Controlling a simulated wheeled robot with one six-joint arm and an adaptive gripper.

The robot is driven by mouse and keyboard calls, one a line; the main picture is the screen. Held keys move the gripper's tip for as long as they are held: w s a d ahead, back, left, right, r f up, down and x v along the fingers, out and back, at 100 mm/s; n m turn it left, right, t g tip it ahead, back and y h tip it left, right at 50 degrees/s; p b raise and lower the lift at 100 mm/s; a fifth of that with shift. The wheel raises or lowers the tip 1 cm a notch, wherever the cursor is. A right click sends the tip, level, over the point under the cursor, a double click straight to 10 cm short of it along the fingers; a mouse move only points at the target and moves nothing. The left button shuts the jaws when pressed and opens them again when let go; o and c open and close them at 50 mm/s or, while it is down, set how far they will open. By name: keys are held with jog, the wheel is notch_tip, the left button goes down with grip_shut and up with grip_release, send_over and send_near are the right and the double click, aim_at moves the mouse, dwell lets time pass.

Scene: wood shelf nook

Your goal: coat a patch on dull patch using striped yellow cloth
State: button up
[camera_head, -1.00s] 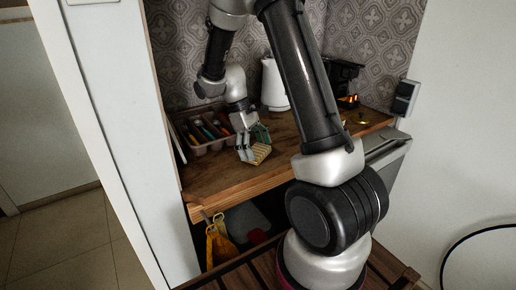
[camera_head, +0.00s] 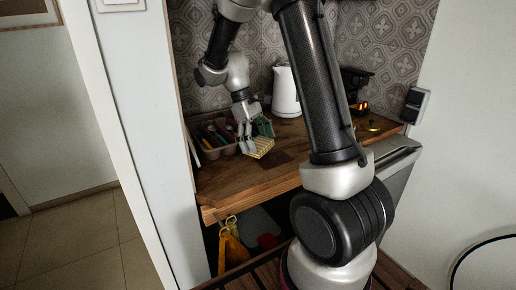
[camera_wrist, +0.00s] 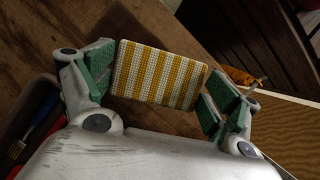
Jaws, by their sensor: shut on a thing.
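The striped yellow cloth (camera_head: 262,148), a folded pad with yellow and white stripes, is held in my gripper (camera_head: 257,139) over the wooden counter. In the wrist view the cloth (camera_wrist: 158,75) spans between the green-padded fingers of my gripper (camera_wrist: 155,88), which are shut on it. A darker, dull patch (camera_head: 279,158) shows on the wood just right of the cloth in the head view. The cloth may hide part of this patch. I cannot tell whether the cloth touches the wood.
A cutlery tray (camera_head: 213,138) stands left of my gripper. A white kettle (camera_head: 286,92) and a dark appliance (camera_head: 355,88) stand at the back. A small brass-coloured item (camera_head: 373,127) lies at right. A yellow cloth (camera_head: 231,252) hangs below the counter's front edge (camera_head: 250,199).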

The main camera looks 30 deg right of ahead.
jog(key=shift+r, duration=1.15)
jog(key=shift+r, duration=0.1)
